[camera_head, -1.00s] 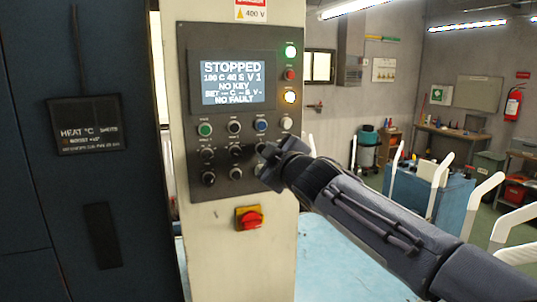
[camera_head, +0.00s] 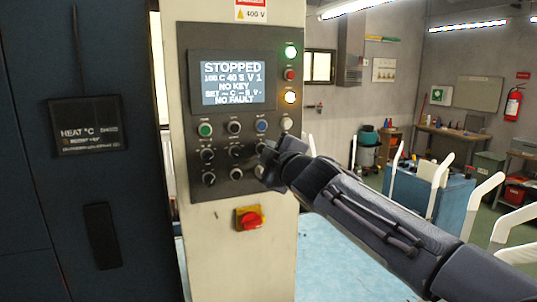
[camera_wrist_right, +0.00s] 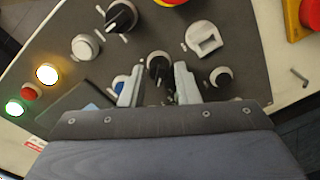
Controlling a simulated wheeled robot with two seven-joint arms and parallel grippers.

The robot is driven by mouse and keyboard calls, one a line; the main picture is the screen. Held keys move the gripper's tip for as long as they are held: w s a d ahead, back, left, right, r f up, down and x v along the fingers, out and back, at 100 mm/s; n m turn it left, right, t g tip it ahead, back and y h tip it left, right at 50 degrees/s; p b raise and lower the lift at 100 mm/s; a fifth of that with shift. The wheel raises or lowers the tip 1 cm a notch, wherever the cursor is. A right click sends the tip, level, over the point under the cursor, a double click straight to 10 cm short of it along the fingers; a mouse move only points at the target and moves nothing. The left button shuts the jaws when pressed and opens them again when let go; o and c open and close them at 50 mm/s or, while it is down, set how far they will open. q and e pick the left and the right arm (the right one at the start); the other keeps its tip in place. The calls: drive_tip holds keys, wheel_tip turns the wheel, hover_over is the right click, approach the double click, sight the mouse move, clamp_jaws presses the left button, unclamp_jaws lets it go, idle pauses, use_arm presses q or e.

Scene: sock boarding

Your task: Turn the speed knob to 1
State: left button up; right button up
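The control panel (camera_head: 220,185) is upright on a pale cabinet and carries several dark knobs with white pointers; their labels are too small to read. My right gripper (camera_head: 262,165) is at the panel's right side, over the right-hand knobs. In the right wrist view the gripper (camera_wrist_right: 158,84) is open, with one finger on each side of a black knob (camera_wrist_right: 158,66). Small gaps seem to separate the fingers from the knob. I cannot read which knob is speed. My left gripper is not in view.
Another black knob (camera_wrist_right: 221,77) and a silver switch (camera_wrist_right: 203,38) are close to the right finger. A blue button (camera_wrist_right: 121,84) is by the left finger. A red-and-yellow switch (camera_head: 249,218) sits below the panel. A dark cabinet (camera_head: 80,200) stands at left.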

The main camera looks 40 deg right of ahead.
drive_tip(key=shift+o, duration=1.2)
drive_tip(key=v, duration=0.7)
drive_tip(key=shift+s+b, duration=0.4)
drive_tip(key=shift+b, duration=0.05)
drive_tip(key=shift+a+f, duration=0.1)
drive_tip(key=shift+a, duration=0.05)
drive_tip(key=s+a+f+m+g+y, duration=0.3)
drive_tip(key=s+a+f, duration=0.3)
drive_tip(key=f, duration=0.5)
drive_tip(key=s+a+f+m+g+y, duration=0.2)
drive_tip(key=s+a+f+m+g, duration=0.2)
drive_tip(key=f, duration=0.7)
drive_tip(key=s+a+f+m+g+y, duration=0.3)
drive_tip(key=s+a+f+g, duration=0.1)
drive_tip(key=s+a+f, duration=0.4)
wheel_tip(320, 180, down, 3)
drive_tip(key=shift+a+r+m+y, duration=0.1)
drive_tip(key=shift+a+m+y, duration=0.2)
drive_tip(key=shift+a, duration=0.1)
